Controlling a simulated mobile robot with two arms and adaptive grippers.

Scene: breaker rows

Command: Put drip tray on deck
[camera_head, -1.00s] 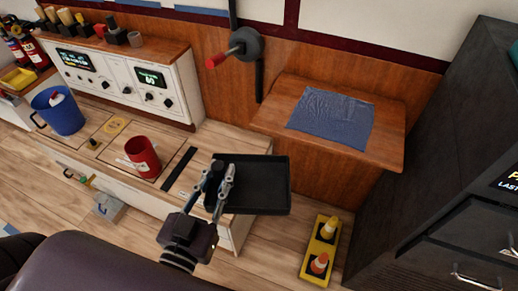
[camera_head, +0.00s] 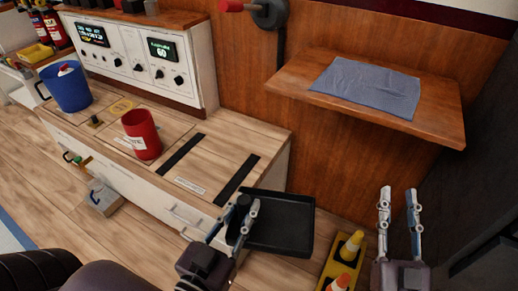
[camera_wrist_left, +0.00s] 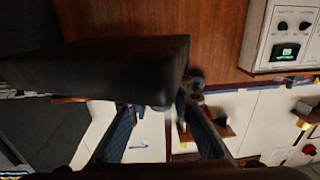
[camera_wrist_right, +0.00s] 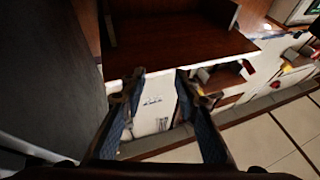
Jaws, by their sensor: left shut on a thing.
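The black drip tray (camera_head: 283,222) is a shallow rectangular tray, held by its left edge beside the right end of the wooden deck (camera_head: 222,150). My left gripper (camera_head: 243,212) is shut on that edge. In the left wrist view the tray (camera_wrist_left: 100,68) fills the upper left. Two black strips lie on the deck, one at the middle (camera_head: 181,153) and one nearer the right end (camera_head: 237,180), with bare wood between them. My right gripper (camera_head: 398,195) is open and empty, right of the tray, below the wall shelf.
A red container (camera_head: 142,134) and a blue bucket (camera_head: 68,88) stand on the left of the counter, before a control panel (camera_head: 150,60). A wooden shelf (camera_head: 440,112) with a blue cloth (camera_head: 368,88) juts out at right. A yellow caddy with cones (camera_head: 342,262) is on the floor.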

